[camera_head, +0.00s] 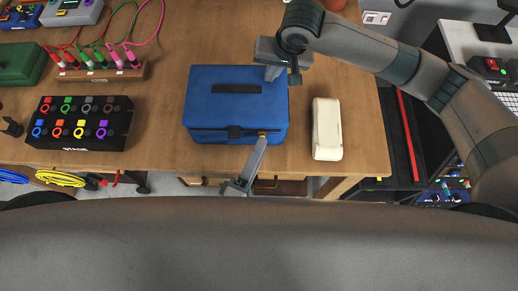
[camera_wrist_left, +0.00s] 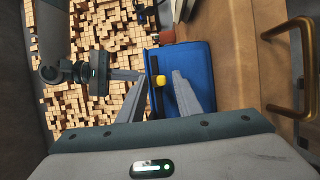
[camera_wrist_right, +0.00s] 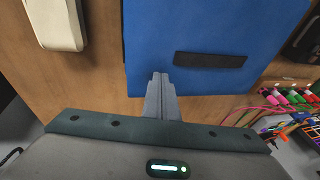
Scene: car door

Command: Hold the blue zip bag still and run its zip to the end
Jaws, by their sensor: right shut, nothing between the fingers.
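The blue zip bag (camera_head: 215,105) lies on the wooden table, a black strap on its top. Its yellow zip pull (camera_head: 262,135) is at the front edge, towards the right corner. My left gripper (camera_head: 259,148) reaches up from below to that edge. In the left wrist view its two fingers are apart, with the yellow pull (camera_wrist_left: 159,81) in the gap between them. My right gripper (camera_head: 281,73) is shut and empty at the bag's far right corner. In the right wrist view its fingertips (camera_wrist_right: 160,78) overlap the bag's edge (camera_wrist_right: 140,60); I cannot tell whether they touch it.
A cream case (camera_head: 327,130) lies right of the bag. A black box with coloured knobs (camera_head: 80,122) stands left, with a rack of coloured plugs (camera_head: 100,70) behind it. Bare table separates the bag from these. The table's front edge is just below the bag.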

